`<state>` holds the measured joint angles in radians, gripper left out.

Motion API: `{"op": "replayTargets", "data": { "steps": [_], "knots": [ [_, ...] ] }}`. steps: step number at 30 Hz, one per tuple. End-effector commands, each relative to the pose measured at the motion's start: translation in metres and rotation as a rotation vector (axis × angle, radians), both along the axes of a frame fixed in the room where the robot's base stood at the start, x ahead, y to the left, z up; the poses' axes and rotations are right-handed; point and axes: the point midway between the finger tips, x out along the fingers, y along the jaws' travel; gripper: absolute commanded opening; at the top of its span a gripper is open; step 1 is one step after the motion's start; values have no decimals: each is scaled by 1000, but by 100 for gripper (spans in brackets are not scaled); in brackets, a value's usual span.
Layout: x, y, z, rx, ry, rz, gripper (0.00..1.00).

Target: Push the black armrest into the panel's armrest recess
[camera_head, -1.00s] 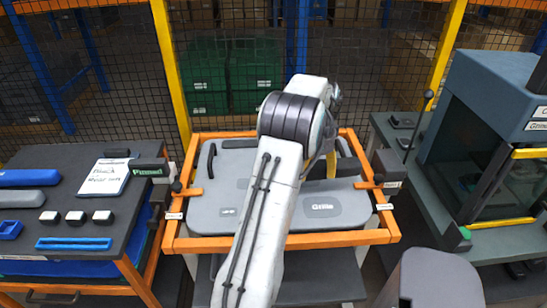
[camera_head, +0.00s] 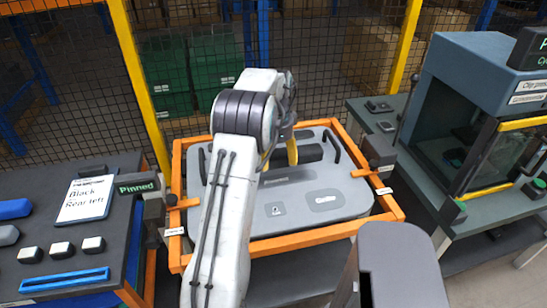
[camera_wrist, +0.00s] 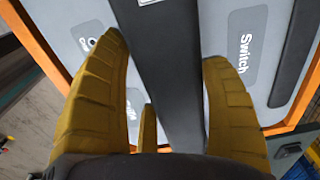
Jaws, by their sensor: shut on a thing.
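The grey door panel (camera_head: 300,200) lies in an orange frame. My gripper (camera_head: 279,158) is over its far middle part, its yellow fingers pointing down. In the wrist view the fingers (camera_wrist: 165,100) stand on either side of a long black bar, the armrest (camera_wrist: 170,60), and are shut on it. The armrest runs up out of the picture; its lower end is hidden by my gripper. In the head view a dark piece (camera_head: 308,153) shows just right of the fingers. I cannot tell whether the armrest touches the panel, and the recess is not clearly visible.
Orange clamps (camera_head: 184,204) hold the frame's sides, and a "Pinned" sign (camera_head: 139,187) stands at the left. A dark table (camera_head: 35,255) with a "Black Rear left" card (camera_head: 85,200) is on the left. A blue-grey press (camera_head: 470,110) is on the right. A mesh fence stands behind.

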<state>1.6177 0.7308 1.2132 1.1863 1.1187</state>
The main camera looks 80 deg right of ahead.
Motion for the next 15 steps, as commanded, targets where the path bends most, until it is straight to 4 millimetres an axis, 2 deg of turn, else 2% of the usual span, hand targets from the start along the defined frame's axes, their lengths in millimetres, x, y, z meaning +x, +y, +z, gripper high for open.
{"op": "replayTargets", "data": {
  "steps": [15],
  "knots": [
    [0, 0, -42, -1, 0, 1, 36]
  ]
}}
